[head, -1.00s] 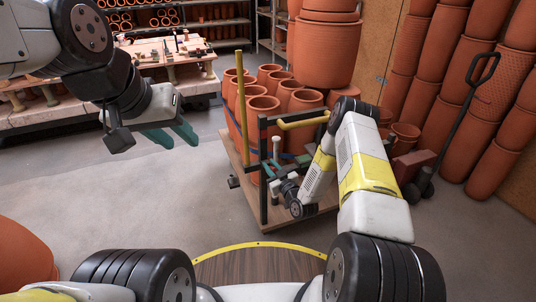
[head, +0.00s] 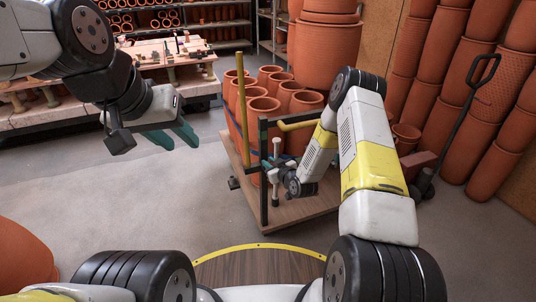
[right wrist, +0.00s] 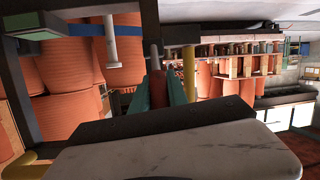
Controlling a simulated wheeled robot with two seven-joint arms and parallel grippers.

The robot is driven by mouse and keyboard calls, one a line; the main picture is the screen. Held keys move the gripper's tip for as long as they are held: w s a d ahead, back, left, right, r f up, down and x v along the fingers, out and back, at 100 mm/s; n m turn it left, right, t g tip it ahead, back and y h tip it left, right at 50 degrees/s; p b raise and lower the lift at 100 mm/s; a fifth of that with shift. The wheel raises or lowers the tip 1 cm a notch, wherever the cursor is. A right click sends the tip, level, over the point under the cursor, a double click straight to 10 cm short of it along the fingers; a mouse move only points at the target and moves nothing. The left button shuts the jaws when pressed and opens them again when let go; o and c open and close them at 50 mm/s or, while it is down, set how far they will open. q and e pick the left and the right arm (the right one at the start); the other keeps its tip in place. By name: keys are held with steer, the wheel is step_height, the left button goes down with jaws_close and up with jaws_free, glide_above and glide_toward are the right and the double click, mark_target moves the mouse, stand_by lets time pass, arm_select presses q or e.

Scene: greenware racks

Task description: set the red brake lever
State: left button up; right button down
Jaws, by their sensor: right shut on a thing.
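The red brake lever (right wrist: 158,88) shows in the right wrist view as a red bar between the teal fingers of my right gripper (right wrist: 163,92), which is shut on it. In the head view my right gripper (head: 268,170) is beside the cart's dark post, and the lever cannot be made out there. The cart (head: 300,212) has a wooden deck, a yellow handle bar (head: 297,125) and a dark upright post (head: 263,185). My left gripper (head: 174,136) is open and empty, in the air at the left, well away from the cart.
Tall terracotta pots (head: 262,108) stand on the cart. A light rod (head: 276,148) is close by my right gripper. A black pull handle (head: 470,90) and stacked pots (head: 425,75) are at the right. A worktable (head: 200,82) is at the back left. The floor between is clear.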

steer(key=shift+w+a+r+g+h, duration=0.2)
steer(key=shift+w+g+h, duration=0.2)
steer(key=shift+g, duration=0.45)
steer(key=shift+w+a+r+g+h, duration=0.15)
steer(key=shift+w+g+h, duration=0.25)
steer(key=shift+g, duration=0.45)
steer(key=shift+w+d, duration=0.1)
steer(key=c, duration=1.3)
jaws_free()
steer(key=shift+v, duration=3.85)
